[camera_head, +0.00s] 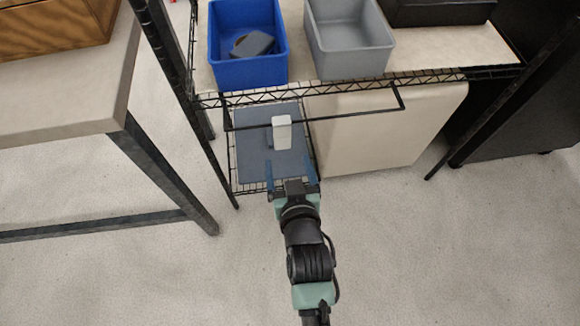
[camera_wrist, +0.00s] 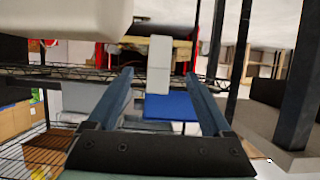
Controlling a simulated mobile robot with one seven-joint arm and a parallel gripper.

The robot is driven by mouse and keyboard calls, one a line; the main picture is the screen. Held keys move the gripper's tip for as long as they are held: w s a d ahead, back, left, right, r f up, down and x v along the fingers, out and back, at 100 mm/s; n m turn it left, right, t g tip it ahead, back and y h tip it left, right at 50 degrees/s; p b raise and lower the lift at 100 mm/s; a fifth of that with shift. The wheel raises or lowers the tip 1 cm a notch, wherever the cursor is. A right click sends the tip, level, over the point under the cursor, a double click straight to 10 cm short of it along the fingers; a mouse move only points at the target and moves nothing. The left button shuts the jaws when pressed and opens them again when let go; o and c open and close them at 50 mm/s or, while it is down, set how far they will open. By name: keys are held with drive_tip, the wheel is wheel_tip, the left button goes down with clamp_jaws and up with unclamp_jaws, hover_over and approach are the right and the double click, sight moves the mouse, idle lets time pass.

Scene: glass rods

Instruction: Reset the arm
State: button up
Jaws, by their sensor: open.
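My gripper (camera_head: 289,162) reaches toward the lower level of the wire shelf in the head view. Its two blue fingers are spread apart, with nothing held between them. A small white block (camera_head: 282,133) stands upright on a grey-blue mat (camera_head: 255,165) on that lower level, a little beyond the fingertips. In the wrist view the white block (camera_wrist: 159,65) shows between and beyond the open fingers of my gripper (camera_wrist: 160,78). A blue surface lies below it there. A darker shape beside the block's left side is too small to tell.
Above the lower level, the shelf holds a blue bin (camera_head: 247,72) with a dark item inside and a grey bin (camera_head: 350,55). A cream panel (camera_head: 375,130) stands to the right. A table (camera_head: 70,95) is on the left. The floor around my arm is clear.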

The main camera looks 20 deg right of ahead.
drive_tip(key=shift+v, duration=1.35)
